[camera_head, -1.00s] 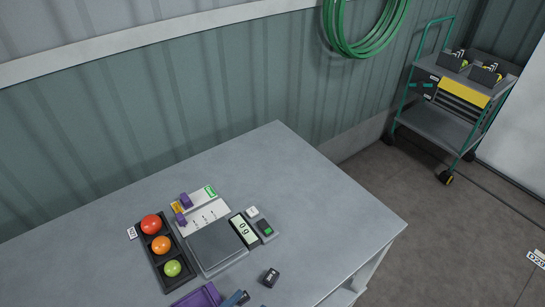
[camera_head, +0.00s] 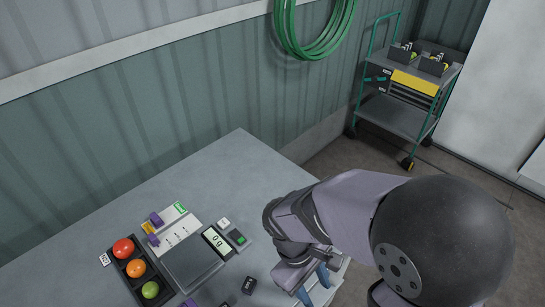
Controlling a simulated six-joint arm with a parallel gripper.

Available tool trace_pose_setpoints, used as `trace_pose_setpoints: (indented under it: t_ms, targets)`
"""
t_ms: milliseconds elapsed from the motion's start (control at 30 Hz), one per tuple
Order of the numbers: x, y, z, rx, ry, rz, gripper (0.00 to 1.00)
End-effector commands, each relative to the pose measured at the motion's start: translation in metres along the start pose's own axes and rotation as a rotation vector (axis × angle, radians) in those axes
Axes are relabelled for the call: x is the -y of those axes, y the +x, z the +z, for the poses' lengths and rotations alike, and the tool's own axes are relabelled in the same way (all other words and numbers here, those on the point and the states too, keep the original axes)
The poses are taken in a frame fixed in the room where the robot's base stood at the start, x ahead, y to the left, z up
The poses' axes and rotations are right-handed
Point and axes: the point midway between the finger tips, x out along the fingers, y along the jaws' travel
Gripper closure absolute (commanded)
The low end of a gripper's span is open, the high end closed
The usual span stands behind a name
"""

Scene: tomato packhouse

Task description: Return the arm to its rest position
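My arm reaches in from the lower right and covers the table's right corner. My gripper (camera_head: 312,285) is low in the picture, over the right part of the grey table (camera_head: 215,155). Its two blue fingertips show apart, with a gap between them and nothing seen in it. The fingers' lower ends are near the bottom edge of the picture.
A black tray (camera_head: 118,268) holds a red, an orange and a green tomato. Beside it are a scale (camera_head: 192,262) with a display (camera_head: 217,243) and a small black block (camera_head: 249,285). A green-framed cart (camera_head: 395,116) stands beyond; a green hose (camera_head: 290,40) hangs on the wall.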

Motion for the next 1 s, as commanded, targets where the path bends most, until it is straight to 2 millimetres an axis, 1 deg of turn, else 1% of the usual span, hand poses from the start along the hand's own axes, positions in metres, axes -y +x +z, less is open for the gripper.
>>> trace_pose_setpoints:
  t_ms: [33, 200, 300, 400, 500, 600, 1000]
  targets:
    - [-0.009, -0.004, 0.007, -0.036, 0.119, -0.047, 0.6]
    - [-0.029, -0.009, 0.019, -0.143, 0.445, -0.161, 0.6]
    - [-0.039, -0.011, 0.025, -0.191, 0.593, -0.202, 0.6]
    - [-0.047, -0.013, 0.029, -0.225, 0.694, -0.227, 0.6]
    - [-0.051, -0.014, 0.031, -0.244, 0.754, -0.241, 0.6]
    - [-0.053, -0.014, 0.032, -0.252, 0.777, -0.246, 0.6]
    - [-0.053, -0.014, 0.032, -0.253, 0.78, -0.246, 0.6]
